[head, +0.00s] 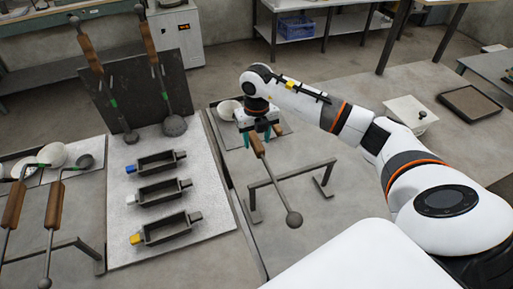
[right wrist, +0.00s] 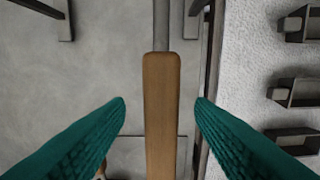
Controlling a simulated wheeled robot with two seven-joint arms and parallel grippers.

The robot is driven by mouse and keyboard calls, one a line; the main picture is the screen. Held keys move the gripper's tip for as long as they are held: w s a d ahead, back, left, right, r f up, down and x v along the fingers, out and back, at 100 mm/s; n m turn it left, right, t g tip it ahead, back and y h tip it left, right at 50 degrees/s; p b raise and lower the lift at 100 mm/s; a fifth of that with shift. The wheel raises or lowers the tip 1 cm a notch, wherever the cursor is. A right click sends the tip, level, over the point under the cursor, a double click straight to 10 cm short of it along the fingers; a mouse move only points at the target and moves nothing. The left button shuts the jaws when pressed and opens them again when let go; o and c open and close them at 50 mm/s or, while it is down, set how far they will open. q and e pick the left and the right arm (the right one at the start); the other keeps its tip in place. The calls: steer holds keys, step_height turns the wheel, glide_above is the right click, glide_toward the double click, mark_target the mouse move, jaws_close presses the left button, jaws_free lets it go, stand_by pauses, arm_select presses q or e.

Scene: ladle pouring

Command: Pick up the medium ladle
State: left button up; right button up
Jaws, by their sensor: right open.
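A ladle (head: 274,183) with a wooden handle, a grey rod and a small round dark bowl leans on a low metal stand right of the pale board. My right gripper (head: 258,136) is over its handle end with green fingers apart. In the right wrist view the wooden handle (right wrist: 161,115) runs lengthwise between the two open fingertips (right wrist: 161,101), with a gap on both sides. Whether the fingers are level with the handle I cannot tell. My left gripper is not in view.
The metal stand (head: 290,176) is below the ladle. Three moulds with blue (head: 156,162), white (head: 159,191) and yellow (head: 167,228) tabs sit on the pale board (head: 120,225). More ladles lean on a dark panel (head: 140,88) and at far left. A white bowl (head: 229,109) is behind my gripper.

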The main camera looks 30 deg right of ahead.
steer(key=shift+f, duration=1.2)
jaws_close()
steer(key=shift+w+r, duration=0.15)
